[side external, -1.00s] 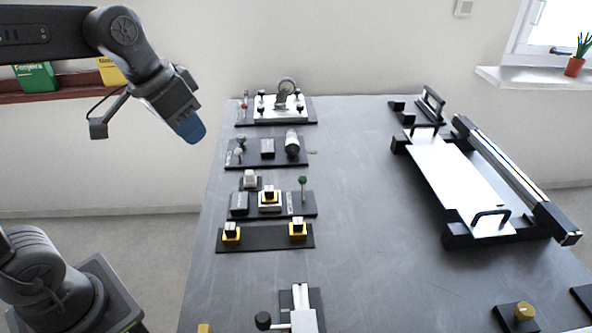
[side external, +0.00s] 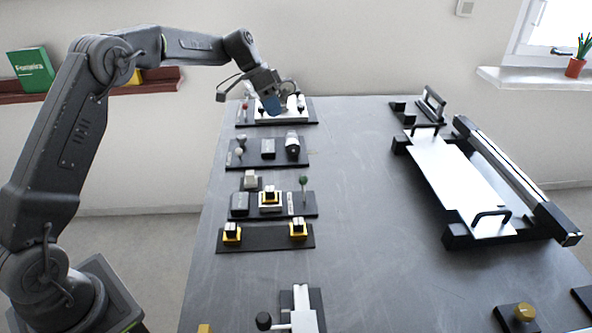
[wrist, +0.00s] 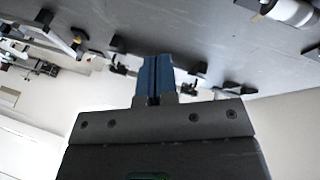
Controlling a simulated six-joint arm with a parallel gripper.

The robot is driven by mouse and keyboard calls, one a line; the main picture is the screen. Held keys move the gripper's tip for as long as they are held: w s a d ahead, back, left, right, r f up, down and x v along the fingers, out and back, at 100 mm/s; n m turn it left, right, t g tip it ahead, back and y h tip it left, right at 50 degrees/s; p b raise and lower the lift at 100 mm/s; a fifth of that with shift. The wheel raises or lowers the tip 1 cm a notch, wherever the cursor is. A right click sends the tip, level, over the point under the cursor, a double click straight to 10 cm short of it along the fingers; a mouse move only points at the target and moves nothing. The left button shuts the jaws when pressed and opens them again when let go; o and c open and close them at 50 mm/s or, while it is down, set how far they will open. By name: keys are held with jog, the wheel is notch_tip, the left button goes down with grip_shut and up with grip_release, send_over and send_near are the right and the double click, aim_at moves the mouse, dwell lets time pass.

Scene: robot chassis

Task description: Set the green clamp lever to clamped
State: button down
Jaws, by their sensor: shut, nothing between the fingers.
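The green knob of a lever (side external: 303,180) stands on a thin upright stem at the right end of a black base plate (side external: 304,211), in the third row of fixtures from the back. My gripper (side external: 271,107) is far behind and above it, over the rearmost plate. Its blue fingers (wrist: 155,78) are together and empty in the wrist view. I cannot make out the green lever in the wrist view. My gripper hides part of the rear plate.
The rear plate (side external: 244,122) carries several small knobs. The second plate (side external: 262,163) holds a grey cylinder (side external: 292,146). Yellow-based switches (side external: 231,232) stand in front of the lever's plate. A white panel (side external: 455,180) with handles lies at right. The table's middle is clear.

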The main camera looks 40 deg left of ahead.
aim_at(303, 187)
jog(key=w+a+f+m+h, duration=0.1)
jog(key=w+a+f, duration=0.1)
jog(key=f, duration=0.4)
jog(key=w+a+f+h, duration=0.1)
jog(key=w+a+f, duration=0.1)
jog(key=f, duration=0.4)
jog(key=shift+w+a+m, duration=0.3)
jog(key=shift+a+m, duration=0.1)
jog(key=shift+a, duration=0.25)
jog(key=shift+f, duration=0.2)
jog(key=x, duration=1)
jog(key=shift+s+d, duration=0.1)
jog(key=shift+d, duration=0.05)
jog(key=shift+s+d+r, duration=0.2)
jog(key=shift+s+d, duration=0.2)
jog(key=shift+d, duration=0.3)
jog(key=shift+s+d+r, duration=0.1)
jog(key=shift+s+d, duration=0.15)
jog(key=shift+d, duration=0.25)
jog(key=shift+s+d, duration=0.3)
jog(key=shift+d, duration=0.15)
jog(key=shift+s+d+r+y, duration=0.1)
jog(key=shift+d+r+y, duration=0.1)
jog(key=shift+y, duration=0.2)
